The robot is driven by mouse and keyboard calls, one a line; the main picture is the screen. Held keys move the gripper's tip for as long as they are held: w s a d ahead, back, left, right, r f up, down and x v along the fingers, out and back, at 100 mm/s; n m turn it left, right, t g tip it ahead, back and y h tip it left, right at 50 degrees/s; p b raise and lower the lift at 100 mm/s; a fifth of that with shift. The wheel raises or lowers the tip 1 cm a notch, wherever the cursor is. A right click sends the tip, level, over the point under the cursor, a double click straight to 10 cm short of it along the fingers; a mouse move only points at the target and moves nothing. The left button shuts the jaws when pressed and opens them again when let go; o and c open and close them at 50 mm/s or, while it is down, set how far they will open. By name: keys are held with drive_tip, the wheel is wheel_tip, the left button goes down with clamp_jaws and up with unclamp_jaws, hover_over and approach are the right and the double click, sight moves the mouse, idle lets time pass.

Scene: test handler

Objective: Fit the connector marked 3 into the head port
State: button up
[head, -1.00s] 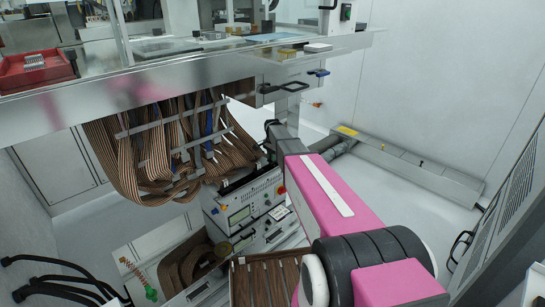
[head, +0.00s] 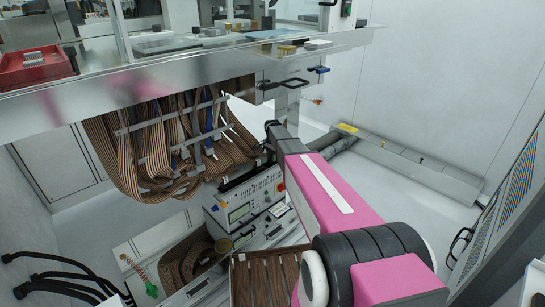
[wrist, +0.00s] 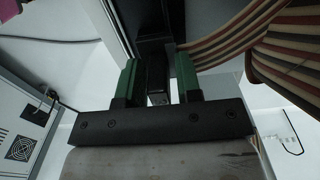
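In the wrist view, my gripper (wrist: 158,78) shows as two green fingers standing apart. A narrow black block (wrist: 157,72) is between them, and I cannot tell whether the fingers press on it. Striped ribbon cable (wrist: 225,40) runs in from the right to just behind the right finger. Whether it joins the black block is hidden. In the head view, many brown striped ribbon cables (head: 150,165) hang in a bundle under the work surface. My gripper is not visible there. No number 3 and no head port can be made out in either view.
A steel work surface (head: 200,67) with a red tray (head: 36,68) crosses the upper left. Below it is a white instrument box (head: 245,205) with a display. Black cables (head: 60,270) stick out at lower left. Open floor (head: 420,220) lies to the right.

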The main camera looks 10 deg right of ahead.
drive_tip(key=shift+o, duration=0.6)
drive_tip(key=shift+r, duration=0.1)
wheel_tip(320, 180, up, 11)
drive_tip(key=shift+f, duration=0.15)
idle(0.6)
drive_tip(key=s+f+n, duration=0.3)
drive_tip(key=s+n, duration=0.2)
drive_tip(key=s, duration=1.3)
drive_tip(key=s+f+n, duration=0.2)
drive_tip(key=s+n, duration=0.4)
drive_tip(key=s, duration=1.2)
drive_tip(key=shift+s+f, duration=0.15)
drive_tip(key=shift+f, duration=0.25)
